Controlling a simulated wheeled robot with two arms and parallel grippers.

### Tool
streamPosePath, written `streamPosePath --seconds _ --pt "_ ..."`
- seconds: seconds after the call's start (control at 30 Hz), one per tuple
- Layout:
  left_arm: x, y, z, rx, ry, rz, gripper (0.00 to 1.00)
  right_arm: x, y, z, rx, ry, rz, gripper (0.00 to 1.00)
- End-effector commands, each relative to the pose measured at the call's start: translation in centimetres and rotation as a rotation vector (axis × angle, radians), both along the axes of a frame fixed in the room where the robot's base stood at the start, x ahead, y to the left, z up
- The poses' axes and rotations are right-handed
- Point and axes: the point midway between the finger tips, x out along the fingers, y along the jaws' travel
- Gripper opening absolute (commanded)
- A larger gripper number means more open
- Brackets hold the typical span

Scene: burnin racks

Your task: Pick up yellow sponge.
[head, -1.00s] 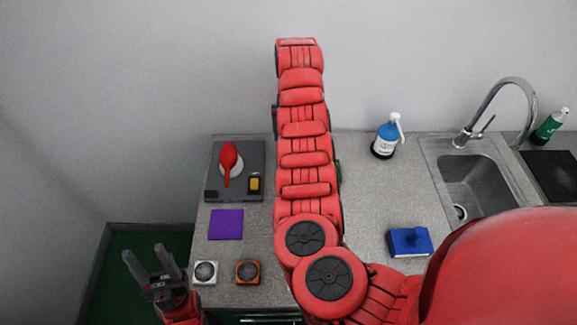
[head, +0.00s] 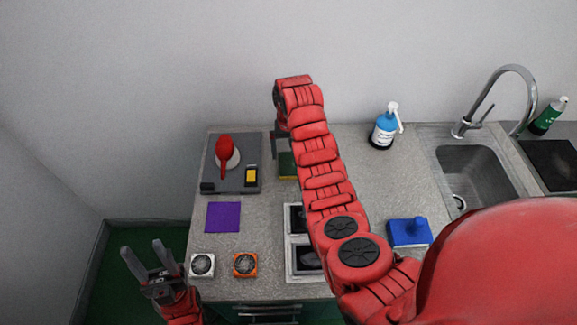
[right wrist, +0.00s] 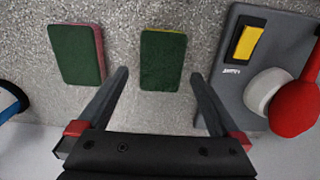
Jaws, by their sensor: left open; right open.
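The yellow sponge (right wrist: 163,60) lies flat on the counter in the right wrist view, dark green on top with a thin yellow edge. In the head view it is a partly covered green patch (head: 287,166) beside my right arm. My right gripper (right wrist: 158,75) is open and empty, its fingers pointing toward the sponge, one tip to each side in the picture. Whether the fingers are at the sponge's height I cannot tell. In the head view the right gripper (head: 283,146) is mostly hidden by its arm. My left gripper (head: 142,246) is open and empty at lower left.
A second green sponge with a pink edge (right wrist: 77,54) lies beside it. A grey board (head: 211,178) bears a red-handled item. A purple square (head: 223,217), two small fans (head: 202,265), a blue block (head: 409,233), a blue bottle (head: 383,132) and a sink (head: 478,172) are around.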

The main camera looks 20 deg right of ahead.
Motion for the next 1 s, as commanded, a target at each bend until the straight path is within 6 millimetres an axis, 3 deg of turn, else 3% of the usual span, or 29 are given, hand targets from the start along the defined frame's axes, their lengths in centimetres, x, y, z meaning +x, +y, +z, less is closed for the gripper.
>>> streamPosePath --seconds 0.17,0.4,0.67,1.0 --pt "0.0 0.0 2.3 0.0 0.0 0.0 0.5 0.0 0.3 -1.6 0.0 0.008 0.001 1.0" --pt "0.0 0.0 2.9 0.0 0.0 0.0 0.5 0.0 0.3 -4.1 0.001 0.006 0.001 1.0" --pt "0.0 0.0 2.8 0.0 0.0 0.0 0.5 0.1 0.3 -4.4 0.0 0.003 0.001 1.0" --pt "0.0 0.0 2.8 0.0 0.0 0.0 0.5 0.1 0.3 -4.3 0.0 0.002 0.001 0.42"
